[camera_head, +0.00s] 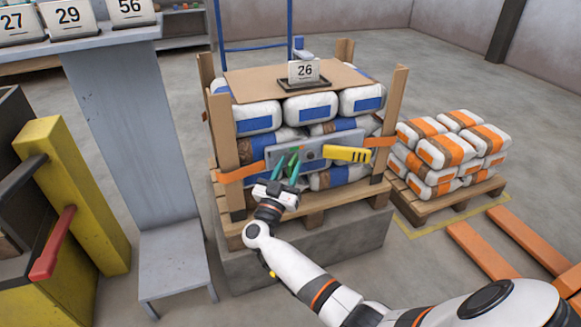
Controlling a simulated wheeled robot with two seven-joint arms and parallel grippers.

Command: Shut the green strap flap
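A grey strap panel (318,149) is held across the front of the bag stack by orange straps on both sides. A yellow flap (348,154) with dark marks lies against its right part. Narrow green pieces (294,168) stand out in front of its left part, just above my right gripper; I cannot tell which belong to the green flap and which to my fingers. My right gripper (284,171) reaches up from below, close to the panel. Its fingertips overlap the green pieces, so its opening and any contact are unclear. My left gripper is out of view.
White bags with blue bands (309,107) sit between wooden posts (221,140) on a pallet (317,214). A grey stand (130,130) and yellow frame (80,205) are left; orange-banded bags (437,151) are right.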

